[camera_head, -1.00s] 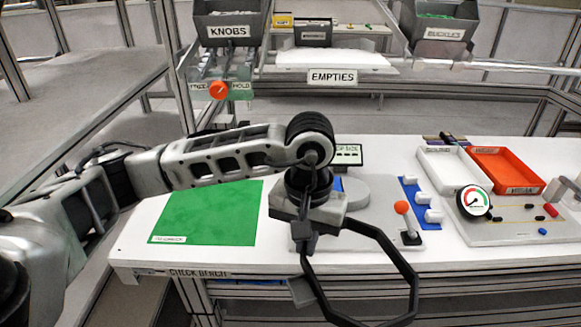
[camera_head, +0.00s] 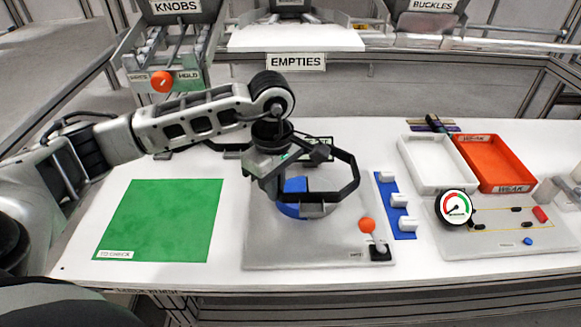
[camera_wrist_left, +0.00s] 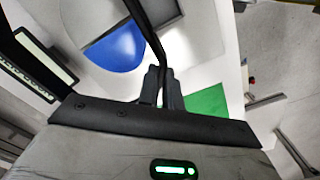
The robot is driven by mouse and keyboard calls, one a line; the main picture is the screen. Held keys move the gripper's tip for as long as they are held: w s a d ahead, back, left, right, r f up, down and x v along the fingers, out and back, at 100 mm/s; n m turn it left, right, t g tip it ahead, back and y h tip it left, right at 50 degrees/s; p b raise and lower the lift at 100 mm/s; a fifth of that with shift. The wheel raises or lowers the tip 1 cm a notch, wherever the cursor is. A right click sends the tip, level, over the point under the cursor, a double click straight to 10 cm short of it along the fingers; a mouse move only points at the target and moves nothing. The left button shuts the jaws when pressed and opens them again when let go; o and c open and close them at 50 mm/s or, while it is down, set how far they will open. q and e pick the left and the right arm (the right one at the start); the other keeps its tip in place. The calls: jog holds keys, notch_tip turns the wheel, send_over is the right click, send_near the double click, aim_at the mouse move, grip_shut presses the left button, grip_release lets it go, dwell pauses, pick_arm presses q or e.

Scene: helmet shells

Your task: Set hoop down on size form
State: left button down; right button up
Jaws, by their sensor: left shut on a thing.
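The hoop (camera_head: 354,172) is a dark, angular ring with a grey piece at its near side. My left gripper (camera_head: 270,183) is shut on its left part and holds it over the grey board in the head view. The size form (camera_head: 294,211), a rounded blue shape, is below and partly hidden by the hoop and gripper. The hoop appears to be above it; the exact gap cannot be told. In the left wrist view the fingers (camera_wrist_left: 161,88) pinch the dark hoop band (camera_wrist_left: 146,27), with the blue form (camera_wrist_left: 119,48) beside it. My right gripper is not in view.
A green mat (camera_head: 160,220) lies clear at the left. A lever with an orange ball (camera_head: 367,225) stands at the board's near right corner. A blue strip with white knobs (camera_head: 398,205), white tray (camera_head: 437,165), red tray (camera_head: 497,163) and dial gauge (camera_head: 455,208) are further right.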

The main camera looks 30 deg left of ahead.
aim_at(277, 222)
pick_arm(q)
jog(key=shift+w+f, duration=0.15)
jog(key=shift+s+f+b, duration=0.35)
jog(key=shift+f+b, duration=0.05)
jog(key=shift+f, duration=0.35)
notch_tip(277, 222, down, 4)
jog(key=b, duration=0.2)
jog(key=shift+r+b, duration=0.1)
jog(key=shift+b, duration=0.2)
jog(key=shift+f, duration=0.4)
jog(key=shift+f+b, duration=0.25)
jog(key=shift+b, duration=0.05)
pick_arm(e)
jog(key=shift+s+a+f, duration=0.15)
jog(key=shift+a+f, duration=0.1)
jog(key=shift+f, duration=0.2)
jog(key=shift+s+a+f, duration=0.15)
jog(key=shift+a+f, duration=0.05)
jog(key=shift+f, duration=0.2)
pick_arm(q)
jog(key=shift+f+b, duration=0.5)
jog(key=shift+b, duration=0.05)
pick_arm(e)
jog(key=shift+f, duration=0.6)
pick_arm(q)
jog(key=c, duration=1.5)
grip_release()
